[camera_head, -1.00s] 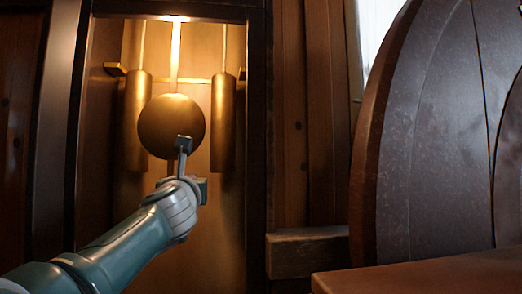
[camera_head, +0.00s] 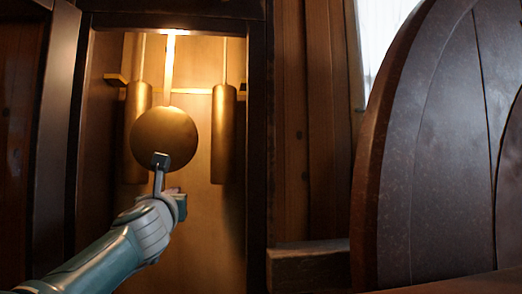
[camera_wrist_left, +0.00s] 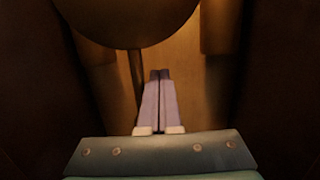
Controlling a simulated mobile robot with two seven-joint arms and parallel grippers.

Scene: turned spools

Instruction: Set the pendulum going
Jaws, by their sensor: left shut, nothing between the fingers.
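The pendulum is a round brass bob (camera_head: 165,130) on a pale flat rod (camera_head: 169,75), hanging inside a lit wooden clock case (camera_head: 256,170). The rod leans slightly, with the bob left of the midpoint between the two hanging weights. My left gripper (camera_head: 160,160) is shut and empty, its tip overlapping the bob's lower part in the head view. In the left wrist view the shut fingers (camera_wrist_left: 160,73) point toward the bob (camera_wrist_left: 127,22), whose lower edge shows at the top. I cannot tell whether they touch. My right gripper is not in view.
Two brass cylinder weights, left (camera_head: 137,130) and right (camera_head: 224,135), hang beside the bob. The case's dark side posts bound the opening narrowly. A large dark rounded wooden panel (camera_head: 440,160) stands at the right, with a wooden ledge (camera_head: 308,268) beside it.

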